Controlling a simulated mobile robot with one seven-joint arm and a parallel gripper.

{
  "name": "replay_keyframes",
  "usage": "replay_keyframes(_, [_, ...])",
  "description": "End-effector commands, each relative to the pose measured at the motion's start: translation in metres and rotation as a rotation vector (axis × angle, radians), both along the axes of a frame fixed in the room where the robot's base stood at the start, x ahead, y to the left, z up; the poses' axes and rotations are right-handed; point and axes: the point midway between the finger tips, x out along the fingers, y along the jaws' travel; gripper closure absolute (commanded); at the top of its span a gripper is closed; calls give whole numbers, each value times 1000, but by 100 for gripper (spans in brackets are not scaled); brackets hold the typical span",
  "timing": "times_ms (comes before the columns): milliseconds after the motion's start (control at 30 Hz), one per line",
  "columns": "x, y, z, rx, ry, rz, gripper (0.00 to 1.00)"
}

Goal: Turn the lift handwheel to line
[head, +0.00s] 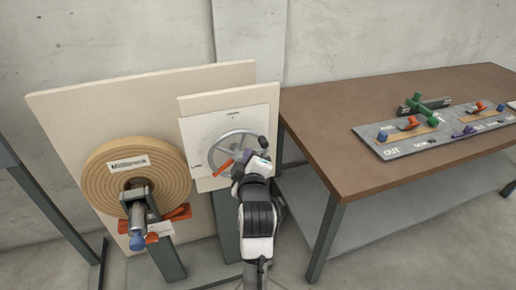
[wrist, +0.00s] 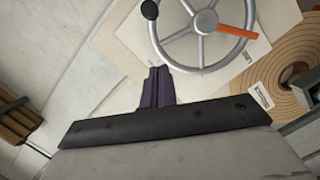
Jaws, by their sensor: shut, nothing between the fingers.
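The lift handwheel (head: 222,143) is a grey spoked wheel on a pale panel with printed marks. It has a dark knob (head: 263,141) at its right rim and an orange pointer (head: 224,168) at its lower left. My arm hides its lower right part in the head view. In the wrist view the handwheel (wrist: 203,66) shows at the top, with the knob (wrist: 149,10) at upper left and the orange pointer (wrist: 236,32) at right. My gripper (wrist: 158,73) is shut and empty, its dark fingertips just below the wheel rim. I cannot tell whether they touch it.
A tan spiral roll (head: 172,165) on a grey spindle stands left of the panel. A brown table (head: 330,122) at right bears a grey board (head: 388,149) with coloured parts. Bare floor lies between the stand and the table.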

Motion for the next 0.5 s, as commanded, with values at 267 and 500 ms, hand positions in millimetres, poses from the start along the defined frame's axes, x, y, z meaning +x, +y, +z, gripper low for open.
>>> replay_keyframes(267, [60,7,-4,4,3,1,100])
replay_keyframes(500, [70,-19,-23,3,4,-1,100])
